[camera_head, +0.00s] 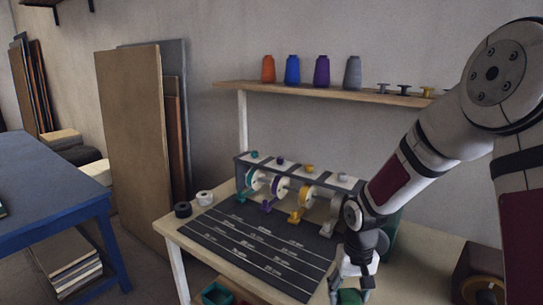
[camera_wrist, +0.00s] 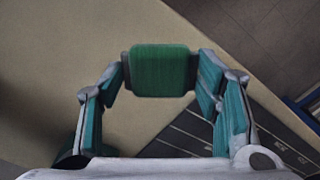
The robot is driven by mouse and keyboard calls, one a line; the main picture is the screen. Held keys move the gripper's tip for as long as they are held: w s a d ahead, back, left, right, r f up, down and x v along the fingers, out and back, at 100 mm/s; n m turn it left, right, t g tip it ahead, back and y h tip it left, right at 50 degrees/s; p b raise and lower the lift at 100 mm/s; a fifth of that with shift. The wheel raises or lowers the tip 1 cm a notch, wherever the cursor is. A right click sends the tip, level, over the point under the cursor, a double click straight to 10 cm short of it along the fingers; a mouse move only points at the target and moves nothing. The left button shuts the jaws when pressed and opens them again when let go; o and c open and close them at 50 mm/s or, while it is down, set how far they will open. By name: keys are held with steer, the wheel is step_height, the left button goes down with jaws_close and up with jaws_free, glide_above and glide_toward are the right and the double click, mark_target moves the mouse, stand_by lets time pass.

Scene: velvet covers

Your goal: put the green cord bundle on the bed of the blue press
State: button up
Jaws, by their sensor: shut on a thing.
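My gripper (camera_head: 353,284) is low over the right part of the wooden table, its fingers pointing down. It is shut on the green cord bundle (camera_head: 350,297), which shows as a small green block at the bottom edge of the head view. In the wrist view the bundle (camera_wrist: 160,70) is a rounded green block pinched between the two dark fingertips, with the pale tabletop behind it. Whether it touches the table I cannot tell. I cannot make out a blue press in either view.
The wooden table (camera_head: 440,247) carries a dark marked mat (camera_head: 255,245) and a rack of coloured spools (camera_head: 290,185). A dark object (camera_head: 475,270) stands at the right edge. A shelf with thread cones (camera_head: 321,71) hangs behind. A blue table (camera_head: 45,180) stands at left, across a gap.

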stand_by(0.5)
steer(key=s+d+m, duration=0.1)
steer(key=s+d, duration=0.1)
steer(key=d, duration=0.1)
steer(key=s+d+m, duration=0.1)
steer(key=s+d, duration=0.1)
steer(key=d, duration=0.1)
steer(key=s+d+m, duration=0.1)
steer(key=s+d, duration=0.2)
steer(key=shift+d+f, duration=0.15)
steer(key=shift+f, duration=0.25)
steer(key=s+d+m+b, duration=0.1)
steer(key=s+d+m, duration=0.4)
steer(key=s, duration=0.5)
steer(key=shift+n, duration=0.6)
steer(key=w+d, duration=0.1)
steer(key=w, duration=0.4)
steer(key=w+d+f, duration=0.1)
steer(key=w+d, duration=0.1)
steer(key=w, duration=0.2)
steer(key=w+d+f, duration=0.1)
steer(key=w+d, duration=0.1)
steer(key=w, duration=0.3)
steer(key=shift+w+d+f+b, duration=0.15)
steer(key=shift+w+d+b, duration=0.1)
steer(key=shift+w+b, duration=0.1)
steer(key=shift+f, duration=1.7)
steer(key=shift+f, duration=0.15)
steer(key=o, duration=1)
steer(key=shift+o, duration=0.2)
